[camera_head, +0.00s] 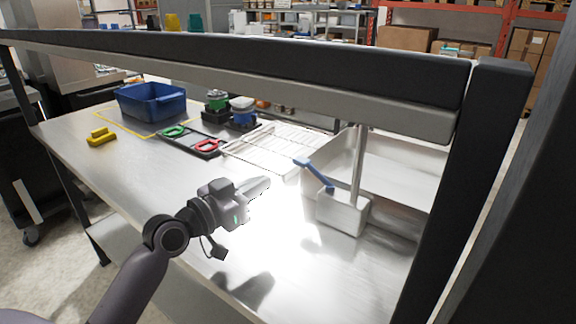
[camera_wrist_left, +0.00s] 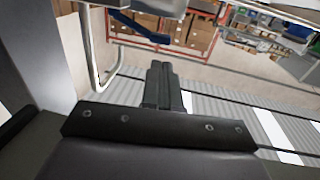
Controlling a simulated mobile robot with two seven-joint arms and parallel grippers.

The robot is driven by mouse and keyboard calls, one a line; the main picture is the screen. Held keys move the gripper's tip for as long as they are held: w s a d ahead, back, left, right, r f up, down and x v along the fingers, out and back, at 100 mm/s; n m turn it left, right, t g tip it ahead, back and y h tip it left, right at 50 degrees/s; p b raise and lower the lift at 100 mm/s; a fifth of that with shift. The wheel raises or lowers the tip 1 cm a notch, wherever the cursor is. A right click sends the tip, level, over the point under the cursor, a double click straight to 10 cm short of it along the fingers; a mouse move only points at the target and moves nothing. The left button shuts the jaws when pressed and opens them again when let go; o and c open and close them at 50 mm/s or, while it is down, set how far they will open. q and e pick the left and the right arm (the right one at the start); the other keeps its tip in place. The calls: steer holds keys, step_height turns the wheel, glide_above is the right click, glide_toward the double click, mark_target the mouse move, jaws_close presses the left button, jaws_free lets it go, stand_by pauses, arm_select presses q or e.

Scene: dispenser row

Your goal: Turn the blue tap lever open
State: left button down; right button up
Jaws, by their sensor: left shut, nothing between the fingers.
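The blue tap lever (camera_head: 316,174) slants up and to the left from the grey tap block (camera_head: 342,214) at the right of the table. A dark blue bar, apparently this lever (camera_wrist_left: 140,27), shows near the top of the left wrist view. My left gripper (camera_head: 266,183) is left of the lever in the head view, apart from it, with its fingers pointing right. Its fingers (camera_wrist_left: 163,66) are together and empty in the left wrist view. My right gripper is not in view.
A steel post (camera_head: 358,165) rises from the tap block beside a sink basin (camera_head: 400,180). A wire rack (camera_head: 275,146) lies behind my gripper. A blue bin (camera_head: 151,103), yellow block (camera_head: 101,138) and red and green-handled items stand farther left. A thick dark beam (camera_head: 250,58) crosses above.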

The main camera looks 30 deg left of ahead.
mark_target(298, 164)
arm_select(q)
steer(key=p+x, duration=0.1)
steer(key=x, duration=0.7)
steer(key=shift+w+d, duration=0.1)
steer(key=shift+w, duration=0.3)
steer(key=shift+f, duration=0.1)
